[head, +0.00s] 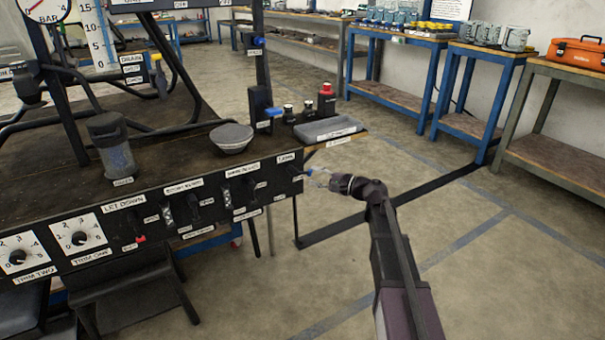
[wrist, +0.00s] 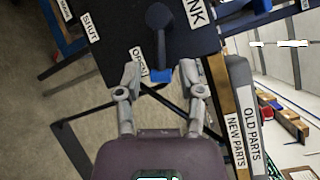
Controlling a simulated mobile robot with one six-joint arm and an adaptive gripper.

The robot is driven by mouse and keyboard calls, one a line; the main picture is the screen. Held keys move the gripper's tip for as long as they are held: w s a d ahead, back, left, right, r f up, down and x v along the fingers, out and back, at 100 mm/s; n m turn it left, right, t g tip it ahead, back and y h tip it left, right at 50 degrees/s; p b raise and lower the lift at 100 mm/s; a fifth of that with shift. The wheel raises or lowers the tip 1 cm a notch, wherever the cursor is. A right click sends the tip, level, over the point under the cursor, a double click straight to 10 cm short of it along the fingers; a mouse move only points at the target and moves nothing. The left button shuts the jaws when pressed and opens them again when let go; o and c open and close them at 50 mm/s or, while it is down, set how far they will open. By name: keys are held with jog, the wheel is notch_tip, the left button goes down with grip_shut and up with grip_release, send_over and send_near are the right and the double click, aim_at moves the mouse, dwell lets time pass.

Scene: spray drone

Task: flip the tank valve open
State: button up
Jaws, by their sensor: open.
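The tank valve (wrist: 158,22) is a dark lever on the black panel in the wrist view. Its arm runs down the picture from a round hub to a blue tip, which lies close beside the OPEN label (wrist: 139,61). The SHUT label (wrist: 90,27) is farther left. A partly cropped label ending in NK (wrist: 194,12) is at the right. My gripper (wrist: 162,82) is open, its fingers on either side of the blue tip with gaps visible; contact cannot be told. In the head view my gripper (head: 320,178) is at the panel's right end, beside the blue tip.
The control panel (head: 215,205) carries several other switches and dials to the left. A grey bowl (head: 231,138), a dark jar (head: 112,150) and a grey tray (head: 327,130) stand on the bench above. Open floor lies to the right, with workbenches (head: 400,95) behind.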

aim_at(304, 173)
jog(key=shift+x, duration=2.35)
grip_shut()
